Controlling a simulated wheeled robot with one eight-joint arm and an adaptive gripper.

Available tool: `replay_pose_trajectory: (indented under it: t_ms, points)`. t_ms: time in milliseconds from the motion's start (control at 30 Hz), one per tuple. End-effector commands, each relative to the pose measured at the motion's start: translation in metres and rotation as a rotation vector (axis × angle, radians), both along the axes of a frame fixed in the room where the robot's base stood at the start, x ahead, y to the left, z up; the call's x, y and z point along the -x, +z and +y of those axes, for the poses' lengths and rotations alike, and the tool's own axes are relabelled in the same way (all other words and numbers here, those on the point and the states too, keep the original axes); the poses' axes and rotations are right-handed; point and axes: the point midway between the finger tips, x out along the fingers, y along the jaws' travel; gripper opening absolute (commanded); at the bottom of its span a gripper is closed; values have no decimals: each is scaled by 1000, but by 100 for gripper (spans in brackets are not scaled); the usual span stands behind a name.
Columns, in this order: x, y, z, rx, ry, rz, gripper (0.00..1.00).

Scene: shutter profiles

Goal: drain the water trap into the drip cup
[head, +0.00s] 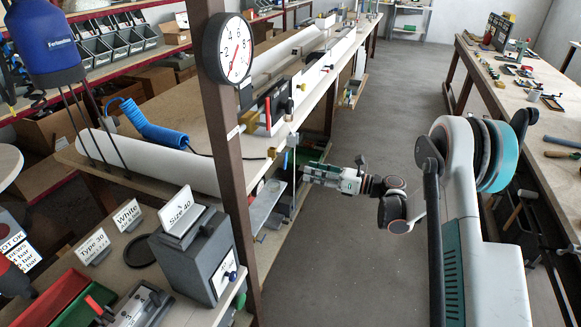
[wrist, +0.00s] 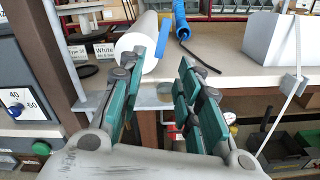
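My gripper (head: 305,174) is open and empty in the head view, reaching left towards the front edge of the left bench. In the wrist view, its two fingers (wrist: 172,62) stand apart with the bench edge beyond them. A small red and white part (wrist: 172,131) shows below the bench edge between the fingers, partly hidden by them. I cannot tell which of these small parts is the water trap or the drip cup. Nothing is clearly recognisable as the cup.
A brown post (head: 228,150) with a pressure gauge (head: 232,50) stands left of the gripper. A grey box (head: 190,255) sits on the near bench. A white roll (head: 150,165) and blue coiled hose (head: 150,125) lie on the left bench. The aisle floor (head: 375,110) is clear.

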Motion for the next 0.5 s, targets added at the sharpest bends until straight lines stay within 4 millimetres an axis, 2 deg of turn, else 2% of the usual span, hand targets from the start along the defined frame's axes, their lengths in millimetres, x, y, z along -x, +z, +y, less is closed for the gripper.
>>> replay_pose_trajectory:
  t_ms: [100, 300, 500]
  points:
    - [-7, -1, 24, 0, 3, 0, 32]
    - [-21, -2, 60, 0, 2, 0, 32]
    - [-30, -1, 86, 0, 1, 0, 32]
